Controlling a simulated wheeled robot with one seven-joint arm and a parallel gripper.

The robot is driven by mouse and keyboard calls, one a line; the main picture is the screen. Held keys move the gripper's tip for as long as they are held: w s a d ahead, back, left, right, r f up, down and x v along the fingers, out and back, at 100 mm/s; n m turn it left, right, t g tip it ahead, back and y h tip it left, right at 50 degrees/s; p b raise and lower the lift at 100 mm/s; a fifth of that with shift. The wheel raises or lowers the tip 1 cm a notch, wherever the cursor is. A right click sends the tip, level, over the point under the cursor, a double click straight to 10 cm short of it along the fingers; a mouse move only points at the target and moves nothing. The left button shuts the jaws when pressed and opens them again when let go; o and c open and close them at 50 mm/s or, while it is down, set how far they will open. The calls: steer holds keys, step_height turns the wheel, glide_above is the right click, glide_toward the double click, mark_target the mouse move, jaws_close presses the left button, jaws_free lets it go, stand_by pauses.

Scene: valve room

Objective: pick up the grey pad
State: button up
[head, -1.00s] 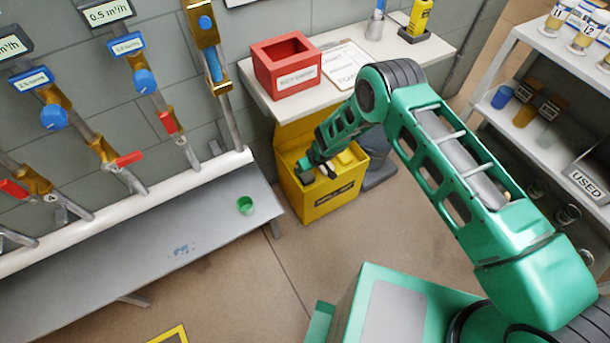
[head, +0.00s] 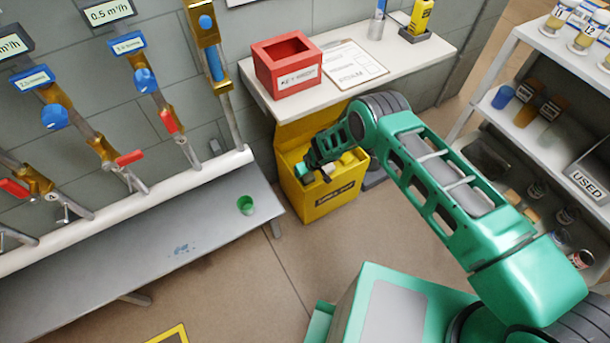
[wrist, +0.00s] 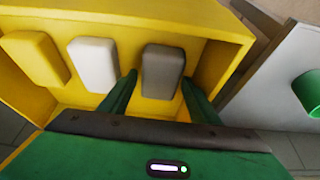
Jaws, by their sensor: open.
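The grey pad (wrist: 164,66) is a rounded dark grey block inside the open yellow box (wrist: 215,55), at the right end of a row of pads in the wrist view. My gripper (wrist: 159,79) is open, with one green finger on each side of the grey pad. I cannot tell whether either finger touches it. In the head view my gripper (head: 308,173) reaches into the yellow box (head: 328,203), and the grey pad cannot be made out clearly there.
A white pad (wrist: 93,64) and a yellow pad (wrist: 35,57) lie left of the grey one in the wrist view. A red box (head: 288,66) stands on the shelf above the yellow box. A green cup (head: 245,205) sits on the grey bench (head: 130,245).

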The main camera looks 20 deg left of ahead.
steer(key=shift+f, duration=0.25)
stand_by(0.6)
steer(key=c, duration=0.8)
